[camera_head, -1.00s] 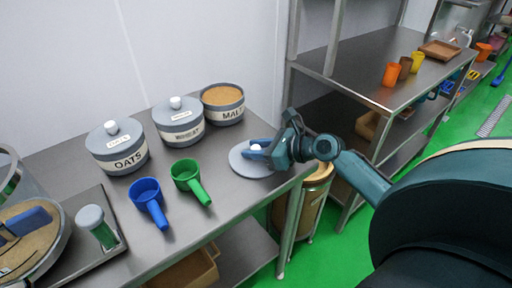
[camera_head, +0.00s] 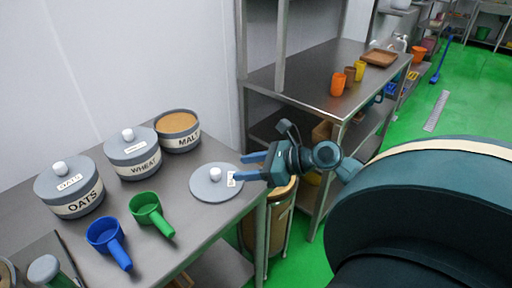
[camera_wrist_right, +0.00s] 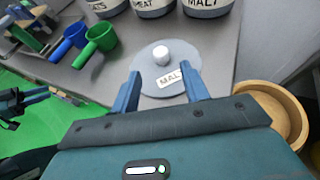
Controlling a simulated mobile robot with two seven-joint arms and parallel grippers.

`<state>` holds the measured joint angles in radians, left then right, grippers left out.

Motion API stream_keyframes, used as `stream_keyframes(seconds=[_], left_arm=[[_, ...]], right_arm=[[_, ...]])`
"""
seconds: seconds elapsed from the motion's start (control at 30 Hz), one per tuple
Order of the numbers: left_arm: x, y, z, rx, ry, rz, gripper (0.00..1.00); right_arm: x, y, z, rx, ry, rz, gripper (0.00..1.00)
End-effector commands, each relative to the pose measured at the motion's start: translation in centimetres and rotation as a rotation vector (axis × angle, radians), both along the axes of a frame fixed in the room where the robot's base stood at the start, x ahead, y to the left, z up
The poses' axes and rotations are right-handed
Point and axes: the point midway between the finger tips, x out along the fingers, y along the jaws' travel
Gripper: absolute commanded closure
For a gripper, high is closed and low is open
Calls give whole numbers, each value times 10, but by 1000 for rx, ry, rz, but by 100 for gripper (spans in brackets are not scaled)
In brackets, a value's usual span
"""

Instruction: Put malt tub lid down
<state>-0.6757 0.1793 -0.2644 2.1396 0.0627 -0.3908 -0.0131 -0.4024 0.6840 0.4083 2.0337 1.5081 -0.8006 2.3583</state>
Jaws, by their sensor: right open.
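The malt tub lid (camera_head: 208,190) is a grey disc with a white knob and a label, lying flat on the steel table in front of the open malt tub (camera_head: 178,131). It also shows in the right wrist view (camera_wrist_right: 150,72), between and beyond the fingertips, its label reading MAL. My right gripper (camera_head: 240,172) is open and empty at the lid's right edge, with blue fingers apart from the knob; it also shows in the right wrist view (camera_wrist_right: 160,88). The malt tub shows its tan contents. My left gripper is not clearly in view in the head view.
The lidded oats tub (camera_head: 70,190) and wheat tub (camera_head: 133,155) stand left of the malt tub. A blue scoop (camera_head: 108,238) and green scoop (camera_head: 148,210) lie in front. A tan bin (camera_head: 280,215) stands beyond the table's right edge. A shelf with cups (camera_head: 338,84) is behind.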

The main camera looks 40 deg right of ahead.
Motion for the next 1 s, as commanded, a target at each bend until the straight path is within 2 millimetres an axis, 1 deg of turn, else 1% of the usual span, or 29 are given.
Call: stream_keyframes(seconds=[0.03, 0.1, 0.23, 1.0], left_arm=[[0, 0, 1, 2, 0, -1, 64], [0, 0, 1, 3, 0, -1, 64], [0, 1, 1, 4, 1, -1, 64], [3, 2, 2, 8, -6, 0, 64]], right_arm=[[-7, -4, 2, 2, 2, -2, 55], [-12, -8, 5, 1, 2, -2, 55], [-18, -11, 9, 1, -1, 0, 55], [-19, -12, 9, 0, -1, -1, 55]])
